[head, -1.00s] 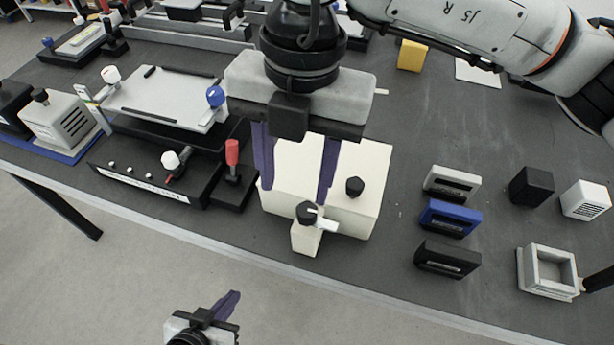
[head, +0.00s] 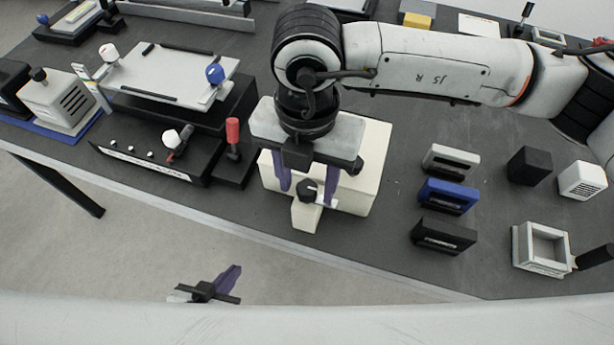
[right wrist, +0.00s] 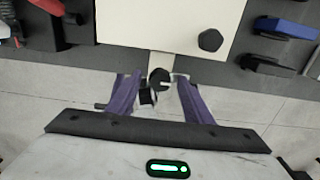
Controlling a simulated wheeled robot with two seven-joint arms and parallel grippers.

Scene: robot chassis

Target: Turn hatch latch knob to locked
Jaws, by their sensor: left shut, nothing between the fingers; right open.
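A black latch knob (head: 308,189) sits on a small cream block (head: 305,216) at the front of a cream box (head: 372,160). A pale tab sticks out to the right beside the knob. My right gripper (head: 307,196) is open, its purple fingers on either side of the knob. In the right wrist view the knob (right wrist: 160,78) lies between the open fingers, with gaps visible on both sides; contact cannot be told. A second black knob (right wrist: 210,40) is on the box top, partly hidden in the head view. My left gripper (head: 232,278) is shut and empty, in front of the table.
A black panel with a red-handled lever (head: 233,135) stands close left of the box. Grey, blue (head: 448,196) and black blocks stand to the right, with a pale square frame (head: 541,249) further right. The table's front edge runs just before the small block.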

